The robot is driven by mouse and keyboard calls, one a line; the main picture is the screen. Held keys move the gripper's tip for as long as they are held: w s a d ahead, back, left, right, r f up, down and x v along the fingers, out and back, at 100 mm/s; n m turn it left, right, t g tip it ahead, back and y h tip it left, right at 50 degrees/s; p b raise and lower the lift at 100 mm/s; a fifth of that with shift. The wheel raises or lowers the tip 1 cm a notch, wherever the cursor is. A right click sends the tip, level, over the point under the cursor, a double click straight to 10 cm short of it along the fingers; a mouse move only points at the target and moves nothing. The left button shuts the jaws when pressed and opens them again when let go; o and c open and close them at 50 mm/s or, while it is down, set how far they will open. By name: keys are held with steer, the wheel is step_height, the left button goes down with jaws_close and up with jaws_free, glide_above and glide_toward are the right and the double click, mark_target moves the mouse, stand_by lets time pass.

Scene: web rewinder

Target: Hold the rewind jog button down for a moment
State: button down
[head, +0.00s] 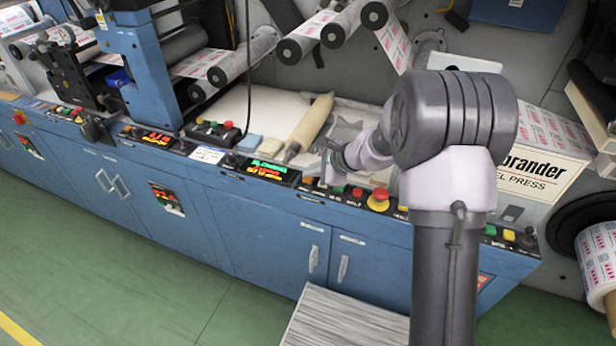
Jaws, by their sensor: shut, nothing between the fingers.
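The blue control ledge (225,171) of the press carries several buttons, and their labels are too small to read. I cannot tell which one is the rewind jog button. A green button (338,189), a red button (357,192) and a large red mushroom button on a yellow base (378,199) sit left of my arm. A green button (490,230) and a yellow button (509,235) sit right of it. My gripper (325,172) is shut and empty, near the ledge between the lit display and the left green button. Whether it touches anything is unclear. My arm hides part of the ledge.
A lit display (269,170) is set in the ledge. A wooden-coloured roller (311,123) lies behind it. Web rollers (325,30) hang above. A printed roll (598,262) is at the right. A grey slatted platform (340,320) stands on the open green floor.

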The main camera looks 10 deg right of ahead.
mark_target(311, 180)
steer(key=shift+r+p, duration=0.3)
steer(key=shift+r, duration=0.3)
step_height(311, 180, up, 5)
steer(key=p, duration=0.4)
steer(key=shift+r, duration=0.1)
